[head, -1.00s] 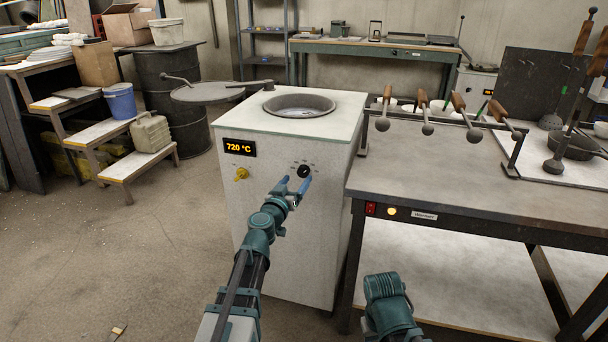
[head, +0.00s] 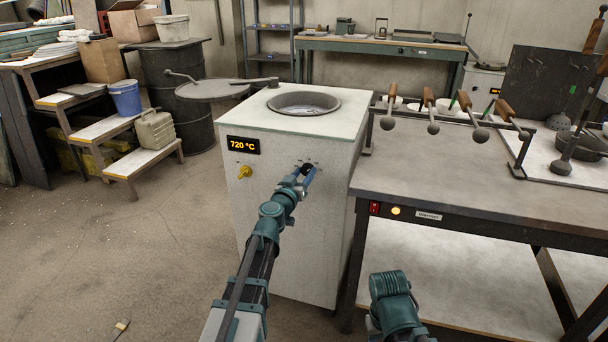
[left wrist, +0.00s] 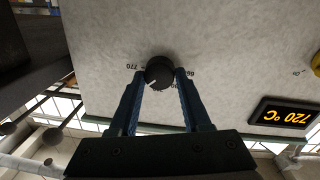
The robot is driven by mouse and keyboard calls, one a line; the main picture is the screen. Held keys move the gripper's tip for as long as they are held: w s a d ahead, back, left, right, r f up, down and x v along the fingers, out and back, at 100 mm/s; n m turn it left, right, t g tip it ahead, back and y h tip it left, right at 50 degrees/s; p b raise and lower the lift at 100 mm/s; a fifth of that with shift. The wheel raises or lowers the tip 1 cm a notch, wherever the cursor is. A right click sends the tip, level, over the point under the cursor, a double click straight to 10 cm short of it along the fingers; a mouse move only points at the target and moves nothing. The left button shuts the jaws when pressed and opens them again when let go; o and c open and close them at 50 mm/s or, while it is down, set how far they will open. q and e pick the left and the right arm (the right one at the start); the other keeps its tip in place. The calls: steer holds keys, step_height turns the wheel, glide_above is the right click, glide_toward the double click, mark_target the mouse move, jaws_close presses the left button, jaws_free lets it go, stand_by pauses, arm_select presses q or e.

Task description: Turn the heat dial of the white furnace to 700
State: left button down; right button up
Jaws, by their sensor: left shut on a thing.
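The white furnace (head: 322,235) stands in the middle of the head view, with its open round crucible on top. Its display (head: 243,145) reads 720 °C; it also shows upside down in the left wrist view (left wrist: 283,113). The black heat dial (head: 307,168) is on the front face, partly covered by my left gripper (head: 304,174). In the left wrist view the dial (left wrist: 159,71) sits between the two blue fingers (left wrist: 160,74), which are shut on its sides. Its pale pointer mark shows, with 770 printed on one side.
A yellow knob (head: 244,172) is left of the dial. A grey workbench (head: 440,180) with a rack of wooden-handled ladles stands close on the right. Steps with a blue bucket (head: 125,98) are at the left.

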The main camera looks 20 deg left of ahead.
arm_select(q)
steer(key=shift+n, duration=0.3)
steer(key=n, duration=0.3)
steer(key=shift+n+b, duration=0.35)
steer(key=shift+n, duration=0.05)
steer(key=shift+f+n, duration=0.1)
steer(key=shift+n, duration=2.1)
arm_select(e)
steer(key=shift+f, duration=0.6)
arm_select(q)
steer(key=shift+t+y, duration=0.3)
steer(key=shift+c, duration=1.8)
jaws_free()
